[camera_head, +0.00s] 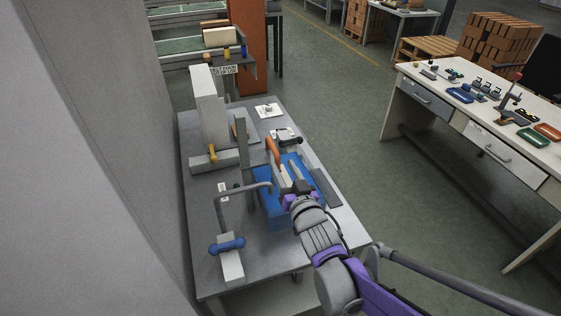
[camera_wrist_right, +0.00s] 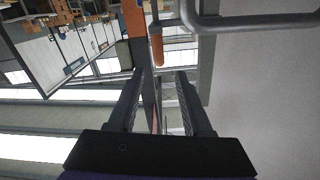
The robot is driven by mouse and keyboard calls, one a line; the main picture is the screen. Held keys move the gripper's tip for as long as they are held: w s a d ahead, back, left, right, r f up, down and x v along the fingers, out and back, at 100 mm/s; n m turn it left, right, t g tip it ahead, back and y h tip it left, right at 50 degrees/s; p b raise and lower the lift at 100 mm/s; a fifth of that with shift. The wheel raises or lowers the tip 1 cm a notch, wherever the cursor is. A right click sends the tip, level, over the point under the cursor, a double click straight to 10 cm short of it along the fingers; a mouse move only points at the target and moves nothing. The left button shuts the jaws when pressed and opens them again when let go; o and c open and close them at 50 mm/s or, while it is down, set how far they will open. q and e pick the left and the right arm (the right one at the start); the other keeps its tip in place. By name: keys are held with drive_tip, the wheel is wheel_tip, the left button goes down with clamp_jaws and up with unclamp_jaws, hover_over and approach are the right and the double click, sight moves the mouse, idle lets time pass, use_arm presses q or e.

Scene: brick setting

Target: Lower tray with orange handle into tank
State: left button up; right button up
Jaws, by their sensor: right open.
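The orange handle (camera_head: 272,150) stands tilted at the blue tank (camera_head: 271,212) on the grey bench; the tray below it is mostly hidden by my arm and the tank. My right gripper (camera_head: 288,170) is over the tank, close to the handle. My left gripper is not in view.
A grey bent pipe (camera_head: 220,203) and a blue-handled lever (camera_head: 228,246) stand left of the tank. A grey block fixture (camera_head: 209,110) with yellow handles stands behind. A grey wall (camera_head: 110,160) borders the bench. The floor to the right (camera_head: 350,140) is clear.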

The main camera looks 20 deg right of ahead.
sight(278, 158)
drive_tip(key=w+p, duration=0.2)
drive_tip(key=w, duration=0.6)
drive_tip(key=shift+f, duration=0.15)
idle(0.5)
clamp_jaws()
idle(1.4)
